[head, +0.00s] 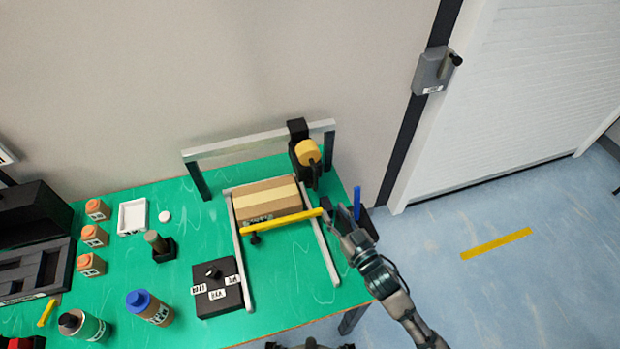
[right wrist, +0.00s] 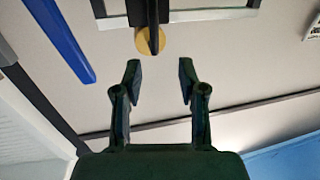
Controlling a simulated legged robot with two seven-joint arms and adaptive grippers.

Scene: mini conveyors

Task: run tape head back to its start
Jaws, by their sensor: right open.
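The tape head (head: 301,135) is a black carriage with a yellow tape roll (head: 308,152), at the right end of a grey overhead rail (head: 235,143). A dark part hangs down beside the roll. My right gripper (head: 336,210) is open and empty, just below and right of the tape head. In the right wrist view, the open fingers (right wrist: 160,78) show apart, with the tape roll (right wrist: 150,40) and a black bar beyond them, roughly centred between the tips. No contact shows. A taped cardboard box (head: 267,198) lies below the rail.
A yellow bar (head: 285,221) crosses in front of the box, between two grey side rails (head: 324,255). A blue upright stick (head: 357,203) stands close to my right gripper and shows in the right wrist view (right wrist: 62,42). A black labelled box (head: 217,293) and bottles stand left.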

